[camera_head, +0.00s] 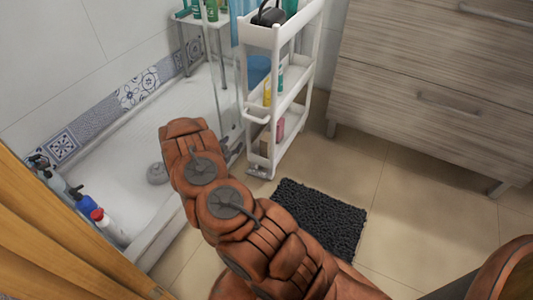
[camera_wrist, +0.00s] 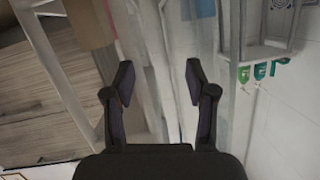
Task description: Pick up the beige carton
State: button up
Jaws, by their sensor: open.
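A beige, box-like thing that looks like the carton (camera_wrist: 90,22) shows at the top left of the wrist view, inside the white cart. In the head view a beige patch (camera_head: 265,140) on the cart's lowest shelf seems to be the same carton, partly hidden by the cart frame. My gripper (camera_wrist: 158,80) is open, with nothing between its two fingers. The carton lies beyond and to the left of the fingers in the wrist view, apart from them. In the head view my arm hides most of the gripper, beside the cart's lower left side.
The white cart (camera_head: 262,40) has posts and shelf rims around its contents. A pink item (camera_head: 280,129) is near the carton; yellow bottles stand above. A wooden drawer unit (camera_head: 430,90) is right, a shower tray (camera_head: 190,100) left, and a dark mat (camera_head: 320,215) on the floor.

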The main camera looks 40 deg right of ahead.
aim_at(263, 142)
jog(key=s+d+f+h+b, duration=0.1)
jog(key=s+d, duration=0.1)
jog(key=s+d+f+h, duration=0.1)
jog(key=s+d, duration=0.2)
jog(key=s+d+f+g+h+b, duration=0.1)
jog(key=s+d+f, duration=0.1)
jog(key=shift+s+d+f+b, duration=0.1)
jog(key=shift+s+d+b, duration=0.1)
jog(key=shift+b, duration=0.1)
jog(key=shift+b+x, duration=0.5)
jog(key=shift+x, duration=0.95)
jog(key=shift+b+x, duration=0.8)
jog(key=shift+x, duration=1.45)
jog(key=shift+r, duration=0.25)
jog(key=shift+c, duration=0.3)
grip_shut()
